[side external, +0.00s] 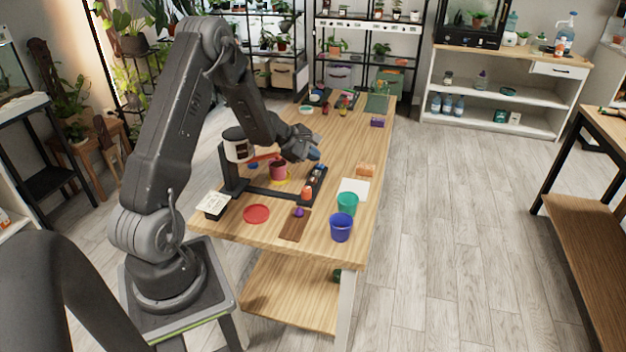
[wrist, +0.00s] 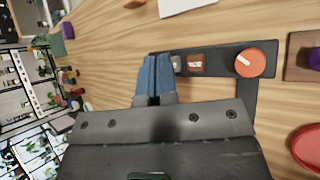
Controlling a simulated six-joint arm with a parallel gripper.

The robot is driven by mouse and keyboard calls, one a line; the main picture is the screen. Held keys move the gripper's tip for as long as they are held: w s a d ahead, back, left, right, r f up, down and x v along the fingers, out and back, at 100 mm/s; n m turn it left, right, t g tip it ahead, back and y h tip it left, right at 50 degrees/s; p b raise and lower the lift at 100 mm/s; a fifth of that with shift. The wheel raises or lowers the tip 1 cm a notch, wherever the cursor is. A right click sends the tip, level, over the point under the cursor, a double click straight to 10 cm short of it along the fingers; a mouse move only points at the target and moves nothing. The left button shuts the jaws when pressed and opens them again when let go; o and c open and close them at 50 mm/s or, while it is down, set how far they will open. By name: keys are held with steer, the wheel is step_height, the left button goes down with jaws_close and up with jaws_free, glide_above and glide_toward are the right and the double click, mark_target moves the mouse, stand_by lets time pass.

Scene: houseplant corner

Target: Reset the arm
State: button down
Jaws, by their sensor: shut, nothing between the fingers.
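My gripper (side external: 314,155) is above the middle of the wooden table (side external: 345,138), its blue fingertips together and empty. In the wrist view the shut fingers (wrist: 154,78) lie over one end of a black panel (wrist: 222,58). That panel carries an orange knob (wrist: 249,63) with a white mark and a brown button (wrist: 196,64) beside it. The fingers hide part of the panel's end; I cannot tell whether they touch it. In the side view the orange knob (side external: 307,192) sits at the panel's near end.
A black stand holds a white container (side external: 238,146) near a dark pink pot (side external: 279,171). A teal bucket (side external: 347,203), a blue bucket (side external: 341,228), a red saucer (side external: 256,213) and a brown board (side external: 294,229) with a purple piece stand nearer. White paper (side external: 355,189) lies right.

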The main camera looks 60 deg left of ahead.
steer(key=s+d+r+m+g+h, duration=0.1)
steer(key=s+d+r+m+h, duration=0.1)
steer(key=d+r+m, duration=0.8)
steer(key=s+d+r+m+g+h, duration=0.15)
steer(key=d+r+m, duration=0.25)
steer(key=d+r, duration=0.7)
steer(key=s+d+m+y, duration=0.2)
steer(key=s+d+m, duration=0.3)
steer(key=s, duration=0.5)
steer(key=s+d+m+y, duration=0.3)
steer(key=s+d+m, duration=0.2)
steer(key=s, duration=0.5)
steer(key=shift+s+d+r+m+g, duration=0.2)
steer(key=shift+r+m+g, duration=0.2)
steer(key=shift+m, duration=0.2)
